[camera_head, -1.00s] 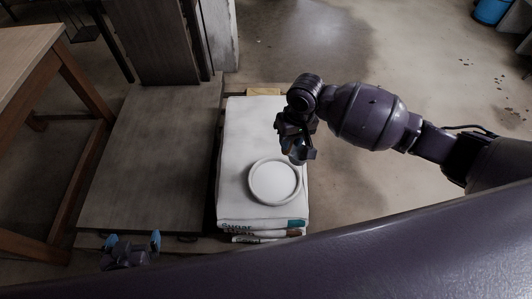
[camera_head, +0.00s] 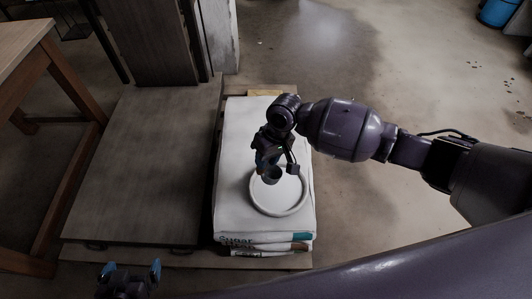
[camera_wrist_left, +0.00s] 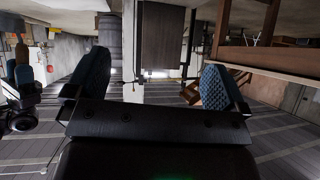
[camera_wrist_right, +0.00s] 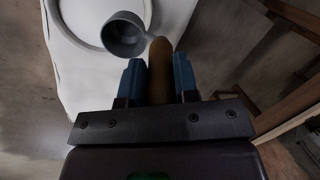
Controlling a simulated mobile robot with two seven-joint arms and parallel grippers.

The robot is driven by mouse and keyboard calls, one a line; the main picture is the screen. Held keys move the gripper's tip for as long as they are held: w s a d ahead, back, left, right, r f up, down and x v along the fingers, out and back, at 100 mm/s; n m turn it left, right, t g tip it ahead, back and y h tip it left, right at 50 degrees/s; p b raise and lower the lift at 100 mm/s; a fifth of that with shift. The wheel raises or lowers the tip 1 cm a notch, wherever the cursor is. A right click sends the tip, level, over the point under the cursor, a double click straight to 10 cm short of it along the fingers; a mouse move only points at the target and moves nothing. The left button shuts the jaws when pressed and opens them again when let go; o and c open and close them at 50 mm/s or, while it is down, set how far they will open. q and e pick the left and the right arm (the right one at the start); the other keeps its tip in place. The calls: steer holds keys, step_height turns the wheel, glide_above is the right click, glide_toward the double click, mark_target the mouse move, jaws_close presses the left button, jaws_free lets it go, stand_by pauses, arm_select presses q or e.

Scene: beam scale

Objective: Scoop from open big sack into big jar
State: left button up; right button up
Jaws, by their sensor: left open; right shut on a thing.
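The big sack (camera_head: 237,190) is white, with "Sugar" lettering on its near end, and lies on top of a stack of sacks. A round opening with a pale rim (camera_head: 291,211) is in its top and shows a white inside. My right gripper (camera_head: 272,160) is over the opening. It is shut on the wooden handle (camera_wrist_right: 160,72) of a grey scoop, whose round cup (camera_wrist_right: 123,36) hangs by the rim; the cup also shows in the head view (camera_head: 272,175). My left gripper (camera_head: 129,272) is open and empty at the bottom left. No jar is visible.
A grey wooden platform (camera_head: 140,165) lies left of the sacks, bare on top. A wooden table (camera_head: 22,48) stands at the far left. A dark cabinet (camera_head: 155,40) stands behind the platform. Open concrete floor is at the right.

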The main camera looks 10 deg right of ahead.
mark_target(267, 175)
step_height(267, 175, down, 3)
steer(key=shift+r+b, duration=0.2)
steer(key=shift+b, duration=0.45)
steer(key=shift+s+f+b, duration=0.1)
steer(key=shift+f+b, duration=0.75)
steer(key=shift+f, duration=1.35)
steer(key=shift+f+b, duration=0.7)
steer(key=shift+f, duration=0.8)
